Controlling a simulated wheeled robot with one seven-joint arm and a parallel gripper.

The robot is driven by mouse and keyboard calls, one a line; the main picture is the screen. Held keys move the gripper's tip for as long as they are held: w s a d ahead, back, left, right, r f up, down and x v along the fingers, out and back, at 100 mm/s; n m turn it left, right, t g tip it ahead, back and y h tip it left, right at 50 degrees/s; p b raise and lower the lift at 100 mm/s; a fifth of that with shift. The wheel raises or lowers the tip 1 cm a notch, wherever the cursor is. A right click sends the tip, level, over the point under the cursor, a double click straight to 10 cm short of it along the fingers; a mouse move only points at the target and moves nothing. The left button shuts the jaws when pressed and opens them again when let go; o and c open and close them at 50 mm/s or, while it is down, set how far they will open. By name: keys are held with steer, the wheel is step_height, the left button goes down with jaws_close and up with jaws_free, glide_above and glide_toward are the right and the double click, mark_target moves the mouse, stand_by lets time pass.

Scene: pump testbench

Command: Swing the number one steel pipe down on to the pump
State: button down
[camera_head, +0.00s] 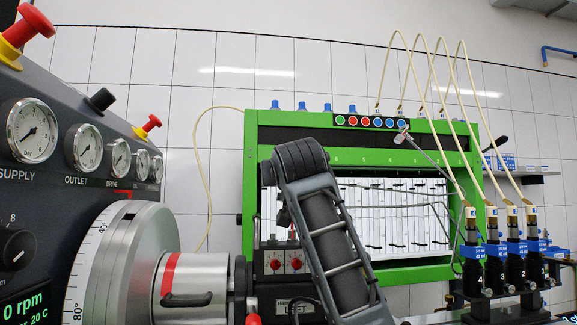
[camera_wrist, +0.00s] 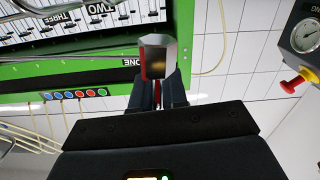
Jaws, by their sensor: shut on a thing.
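In the wrist view my gripper (camera_wrist: 158,88) is shut on a silver, faceted metal piece (camera_wrist: 157,48) with a brownish face. It is beside the label ONE on the green frame (camera_wrist: 108,69). I cannot tell whether this piece is the end of the number one steel pipe. Steel tubes (camera_wrist: 62,7) show near the labels TWO and THREE. In the head view a thin steel tube (camera_head: 432,157) slants down from the green frame (camera_head: 405,272). I cannot make out the pump clearly.
A silver graduated drum (camera_head: 120,262) and a console with gauges (camera_head: 32,130) fill the left. Several black-and-blue injectors (camera_head: 497,262) with pale hoses stand at the right. White tiled wall lies behind.

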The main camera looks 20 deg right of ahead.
steer(key=shift+d+f, duration=0.25)
steer(key=shift+d, duration=0.05)
steer(key=c, duration=1.4)
jaws_free()
steer(key=shift+o, duration=0.8)
steer(key=shift+a+r, duration=0.1)
steer(key=v, duration=0.8)
steer(key=shift+b, duration=0.4)
steer(key=shift+w, duration=0.1)
